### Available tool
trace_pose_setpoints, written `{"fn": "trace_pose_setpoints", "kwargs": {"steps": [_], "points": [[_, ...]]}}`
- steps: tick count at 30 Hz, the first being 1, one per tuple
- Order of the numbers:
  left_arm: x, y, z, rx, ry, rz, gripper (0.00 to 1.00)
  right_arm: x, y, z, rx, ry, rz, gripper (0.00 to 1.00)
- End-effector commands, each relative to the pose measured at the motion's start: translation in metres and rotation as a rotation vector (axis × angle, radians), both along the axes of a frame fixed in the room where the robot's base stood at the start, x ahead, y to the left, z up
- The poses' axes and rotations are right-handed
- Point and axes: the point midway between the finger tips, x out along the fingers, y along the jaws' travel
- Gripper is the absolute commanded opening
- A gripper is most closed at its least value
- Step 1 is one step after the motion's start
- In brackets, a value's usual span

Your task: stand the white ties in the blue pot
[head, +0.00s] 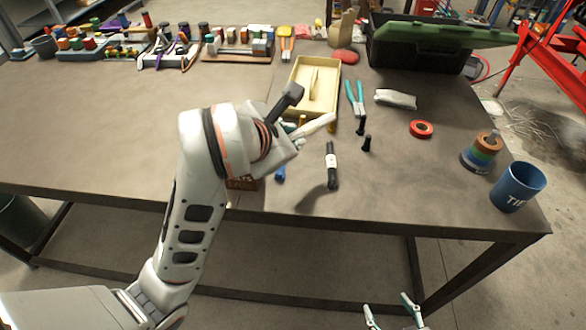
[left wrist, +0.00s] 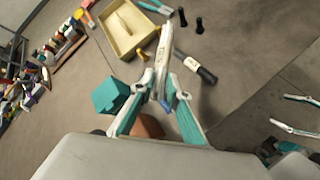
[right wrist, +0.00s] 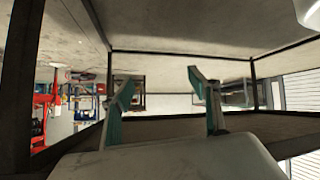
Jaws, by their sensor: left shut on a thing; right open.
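The blue pot (head: 518,187), with white lettering on its side, stands upright at the table's right front corner. My left gripper (head: 298,127) is shut on a long white bundle (head: 318,125), which looks like the white ties. In the left wrist view the bundle (left wrist: 165,48) sticks out from between the fingertips (left wrist: 163,98), above the table. Another whitish bundle (head: 396,98) lies right of the teal-handled pliers; I cannot tell whether it is ties. My right gripper (head: 395,315) is open and empty, below the table's front edge; its fingers also show in the right wrist view (right wrist: 165,100).
A cream tray (head: 332,97) holding a pale piece lies behind my left gripper. A black bundle with a white band (head: 331,166), teal-handled pliers (head: 356,97), a red tape ring (head: 421,129) and a tape stack (head: 481,152) are nearby. A dark green-lidded case (head: 420,55) stands behind.

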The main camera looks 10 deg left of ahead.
Motion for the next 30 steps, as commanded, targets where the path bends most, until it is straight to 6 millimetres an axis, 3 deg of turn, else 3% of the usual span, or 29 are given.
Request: {"fn": "trace_pose_setpoints", "kwargs": {"steps": [1, 3, 11, 18, 24, 30], "points": [[-0.001, 0.0, -0.022, -0.001, 0.012, -0.001, 0.0, 0.001, -0.003, -0.008, -0.007, 0.001, -0.002, 0.61], [-0.001, 0.0, -0.033, 0.0, 0.01, -0.001, 0.0, 0.006, -0.006, -0.009, -0.015, -0.007, -0.003, 0.61], [0.0, 0.0, -0.051, 0.0, 0.001, -0.001, 0.0, 0.008, -0.007, -0.011, -0.025, -0.009, -0.001, 0.61], [-0.001, 0.0, -0.087, 0.0, 0.007, -0.002, 0.0, -0.001, -0.006, -0.029, -0.026, 0.016, 0.004, 0.61], [0.0, 0.0, -0.09, 0.0, -0.001, -0.001, 0.0, 0.008, -0.003, -0.014, -0.021, -0.014, 0.01, 0.61], [0.0, 0.0, -0.09, 0.0, -0.001, -0.001, 0.0, 0.013, -0.004, -0.013, -0.024, -0.024, 0.013, 0.61]]}}
